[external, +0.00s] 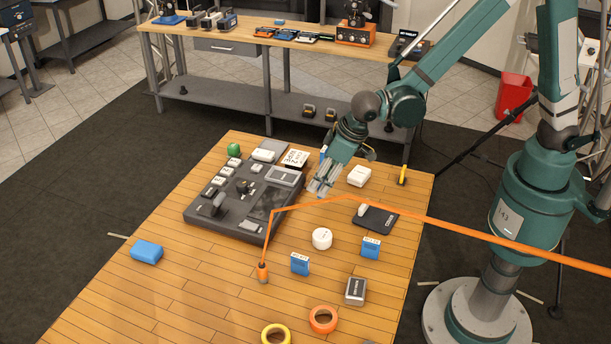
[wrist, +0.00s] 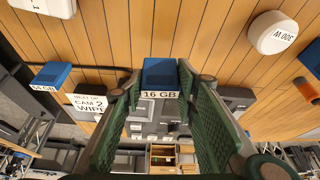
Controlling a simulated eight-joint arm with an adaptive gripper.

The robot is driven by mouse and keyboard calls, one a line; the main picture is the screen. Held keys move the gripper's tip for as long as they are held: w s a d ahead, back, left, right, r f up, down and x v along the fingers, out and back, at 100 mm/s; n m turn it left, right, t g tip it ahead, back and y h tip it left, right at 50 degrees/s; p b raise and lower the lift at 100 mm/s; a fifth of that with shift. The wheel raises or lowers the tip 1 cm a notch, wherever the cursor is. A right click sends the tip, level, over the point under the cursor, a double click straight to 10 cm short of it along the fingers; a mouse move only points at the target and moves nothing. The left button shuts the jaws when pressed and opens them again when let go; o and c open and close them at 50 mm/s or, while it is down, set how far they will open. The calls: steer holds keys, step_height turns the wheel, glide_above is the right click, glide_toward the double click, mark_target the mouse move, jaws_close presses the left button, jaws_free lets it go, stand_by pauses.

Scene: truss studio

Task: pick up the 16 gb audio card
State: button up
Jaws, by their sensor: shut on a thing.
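The 16 GB audio card (wrist: 160,73) is a small blue block with a white label reading "16 GB". In the wrist view it sits between the green finger pads of my gripper (wrist: 161,88), which is shut on it. A similar blue card labelled "64 GB" (wrist: 52,75) lies at the left of the wrist view. Two more blue cards (external: 300,263) (external: 371,247) stand nearer the front, their labels unreadable.
The grey console (external: 228,207) lies left of my gripper, by a printed sign (external: 295,158). A white box (external: 359,176), dark pad (external: 375,219) and white round piece (external: 322,238) stand nearby. An orange cable (external: 440,218) crosses the table. The table's front left is mostly clear.

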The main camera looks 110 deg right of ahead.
steer(key=shift+r, duration=3.05)
